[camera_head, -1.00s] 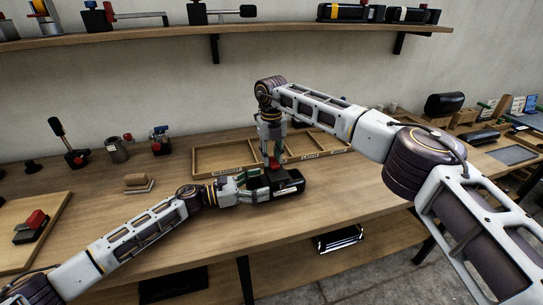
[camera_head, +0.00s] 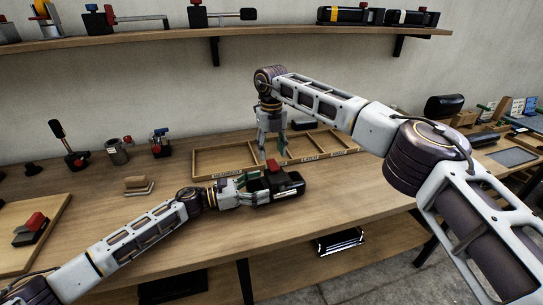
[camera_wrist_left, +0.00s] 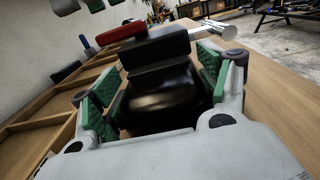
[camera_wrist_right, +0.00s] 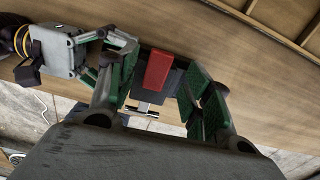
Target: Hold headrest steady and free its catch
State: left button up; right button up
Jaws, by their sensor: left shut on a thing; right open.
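The black headrest (camera_head: 290,188) is held above the bench toward its front edge. My left gripper (camera_head: 252,186) is shut on it; the left wrist view shows green pads on both sides of the black body (camera_wrist_left: 160,100). The red catch (camera_head: 273,172) sits on top of the headrest and also shows as a red lever in the left wrist view (camera_wrist_left: 121,35). A bright metal part (camera_wrist_left: 212,29) sticks out beyond it. My right gripper (camera_head: 272,150) is open and empty above the catch. In the right wrist view the catch (camera_wrist_right: 158,70) appears between its fingers, apart from them.
A divided wooden tray (camera_head: 225,160) lies behind the headrest. Several clamps stand along the back. A shelf (camera_head: 150,39) runs above. The front bench is mostly clear.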

notch_tip(320, 180, up, 8)
jog(key=shift+r, duration=0.2)
dwell(0.5)
pick_arm(q)
jog(key=o, duration=1.7)
jog(key=shift+c, duration=0.2)
jog(key=shift+a, duration=0.15)
jog(key=shift+v, duration=5.9)
jog(key=shift+r, duration=0.15)
pick_arm(e)
jog(key=shift+r, duration=0.15)
pick_arm(q)
notch_tip(320, 180, up, 9)
jog(key=p, duration=0.9)
pick_arm(e)
notch_tip(320, 180, up, 9)
send_over(271, 161)
jog(key=shift+s, duration=0.1)
pick_arm(q)
jog(key=shift+r+p, duration=0.4)
jog(key=shift+p, duration=0.1)
pick_arm(e)
jog(key=shift+r, duration=0.35)
